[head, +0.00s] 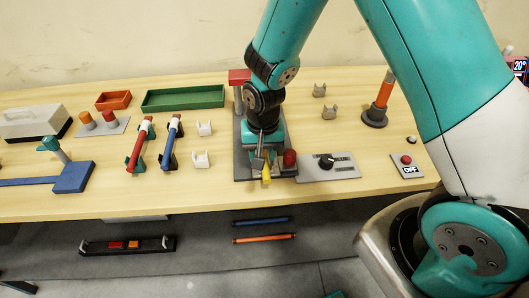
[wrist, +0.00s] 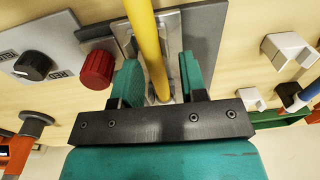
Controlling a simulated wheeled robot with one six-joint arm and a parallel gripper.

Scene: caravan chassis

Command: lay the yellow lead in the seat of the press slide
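The yellow lead (wrist: 146,38) runs between the two teal fingers of my gripper (wrist: 158,68) in the wrist view. Gaps show on both sides of it, so my gripper looks open around it. In the head view, the lead's yellow end (head: 266,173) sticks out below my gripper (head: 266,150), over the front of the press. The bright metal press slide (wrist: 172,40) lies behind the lead in the wrist view, on the dark grey press base (wrist: 208,28). My gripper and arm hide much of the press in the head view. I cannot tell whether the lead rests in the seat.
A red knob (head: 289,158) stands close to the right of my gripper. A panel with a black dial (head: 326,161) lies further right. Pale brackets (head: 201,160) and red and blue bars (head: 171,142) on holders stand to the left.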

